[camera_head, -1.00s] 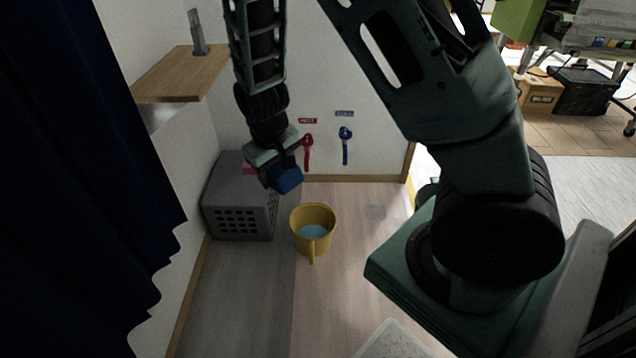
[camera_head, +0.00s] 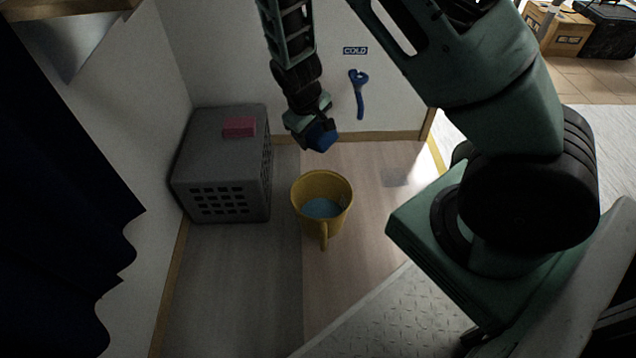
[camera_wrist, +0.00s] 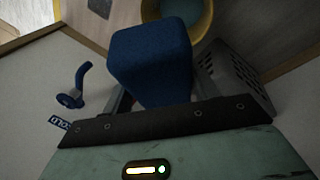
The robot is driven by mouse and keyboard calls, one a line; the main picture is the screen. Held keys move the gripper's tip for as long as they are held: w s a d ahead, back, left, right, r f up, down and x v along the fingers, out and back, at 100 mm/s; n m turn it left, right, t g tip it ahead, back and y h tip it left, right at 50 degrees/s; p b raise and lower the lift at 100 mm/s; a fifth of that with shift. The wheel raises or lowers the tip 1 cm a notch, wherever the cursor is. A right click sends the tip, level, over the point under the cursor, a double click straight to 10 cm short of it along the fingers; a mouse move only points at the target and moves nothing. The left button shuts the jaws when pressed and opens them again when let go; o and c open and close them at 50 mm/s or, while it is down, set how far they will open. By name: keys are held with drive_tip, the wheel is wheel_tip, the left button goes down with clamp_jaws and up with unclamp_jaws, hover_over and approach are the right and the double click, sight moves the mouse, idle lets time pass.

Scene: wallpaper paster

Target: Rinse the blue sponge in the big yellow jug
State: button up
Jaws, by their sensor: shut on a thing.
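The blue sponge (camera_head: 322,137) is held in my gripper (camera_head: 312,133), which is shut on it. In the wrist view the sponge (camera_wrist: 152,60) fills the middle, between the fingers of my gripper (camera_wrist: 150,95). The big yellow jug (camera_head: 325,228) stands upright on the floor with its handle toward me and pale blue water (camera_head: 322,208) inside. My gripper is above and behind the jug, and the sponge is outside it. The jug's rim also shows at the top of the wrist view (camera_wrist: 207,22).
A grey crate (camera_head: 222,165) stands left of the jug with a pink block (camera_head: 239,127) on top. A blue wall hook or tap (camera_head: 359,94) hangs under a COLD label (camera_head: 355,50). A dark curtain (camera_head: 60,200) hangs at left.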

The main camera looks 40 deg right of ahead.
drive_tip(key=shift+n+h, duration=0.3)
drive_tip(key=shift+n, duration=0.4)
drive_tip(key=shift+w+d+f+b, duration=0.1)
drive_tip(key=shift+d+f+b, duration=0.2)
drive_tip(key=shift+f+b, duration=4.25)
drive_tip(key=shift+w+d+f+b, duration=0.1)
drive_tip(key=shift+d+f+b, duration=0.2)
drive_tip(key=shift+f+b, duration=4.25)
drive_tip(key=shift+w+d+f+b, duration=0.2)
drive_tip(key=shift+f+b, duration=1.05)
drive_tip(key=shift+f, duration=6.5)
drive_tip(key=shift+s+d, duration=0.1)
drive_tip(key=shift+s, duration=0.05)
drive_tip(key=shift+f, duration=0.45)
drive_tip(key=shift+f, duration=0.45)
